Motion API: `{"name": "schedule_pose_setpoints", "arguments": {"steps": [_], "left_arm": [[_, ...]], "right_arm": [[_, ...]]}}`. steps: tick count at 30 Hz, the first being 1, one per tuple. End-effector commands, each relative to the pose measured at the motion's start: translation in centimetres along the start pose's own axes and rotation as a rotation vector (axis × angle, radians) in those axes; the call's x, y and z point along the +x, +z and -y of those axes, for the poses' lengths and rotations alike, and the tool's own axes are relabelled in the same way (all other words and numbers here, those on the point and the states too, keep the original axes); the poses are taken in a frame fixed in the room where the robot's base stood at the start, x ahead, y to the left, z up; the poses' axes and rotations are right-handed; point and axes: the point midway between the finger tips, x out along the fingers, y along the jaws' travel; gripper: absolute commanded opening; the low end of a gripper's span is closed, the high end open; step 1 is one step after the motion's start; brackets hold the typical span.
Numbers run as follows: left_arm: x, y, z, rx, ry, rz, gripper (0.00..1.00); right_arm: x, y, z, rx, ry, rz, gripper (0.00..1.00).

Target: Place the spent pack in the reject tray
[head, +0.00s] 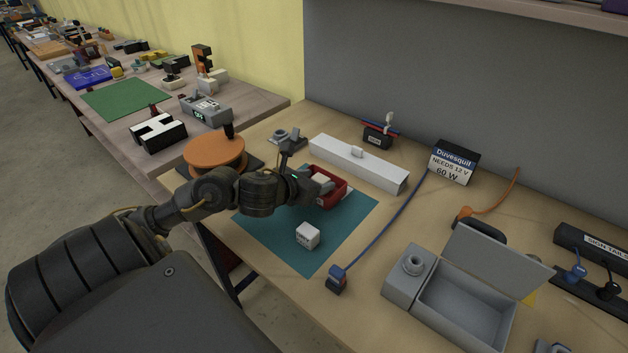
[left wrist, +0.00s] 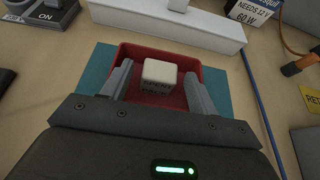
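The spent pack, a small white cube lettered "SPENT PACK" (left wrist: 160,76), sits inside the red reject tray (left wrist: 125,50). In the head view the tray (head: 333,199) lies on the teal mat, and the top of the cube (head: 321,181) shows in it. My left gripper (left wrist: 160,85) reaches over the tray with its fingers apart, one on each side of the cube. Gaps show between the cube and both fingers. In the head view my left gripper (head: 312,186) partly covers the tray. My right gripper is not in view.
Another white cube (head: 307,236) with small lettering stands on the teal mat (head: 305,258). A long white bar (head: 358,165) lies behind the tray. A blue cable (head: 385,231) runs along the right. A grey open-lidded box (head: 465,308) stands front right.

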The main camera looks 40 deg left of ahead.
Motion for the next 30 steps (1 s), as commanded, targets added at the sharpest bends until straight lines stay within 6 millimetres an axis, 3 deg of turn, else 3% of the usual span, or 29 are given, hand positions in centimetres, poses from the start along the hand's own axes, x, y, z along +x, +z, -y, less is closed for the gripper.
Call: {"name": "schedule_pose_setpoints", "arguments": {"steps": [11,17,22,30], "left_arm": [[-0.2,0.5,0.0,-0.001,0.000,0.000,0.61],[-3.4,0.3,0.0,0.010,-0.002,-0.002,0.61],[-6.6,0.6,0.1,-0.001,-0.002,-0.005,0.61],[-9.7,0.8,0.0,-0.008,0.001,-0.007,0.61]], "right_arm": [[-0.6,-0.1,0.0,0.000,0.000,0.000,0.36],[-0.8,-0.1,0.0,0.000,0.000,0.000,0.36],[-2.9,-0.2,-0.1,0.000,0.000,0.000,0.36],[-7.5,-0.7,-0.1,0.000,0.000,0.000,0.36]]}}
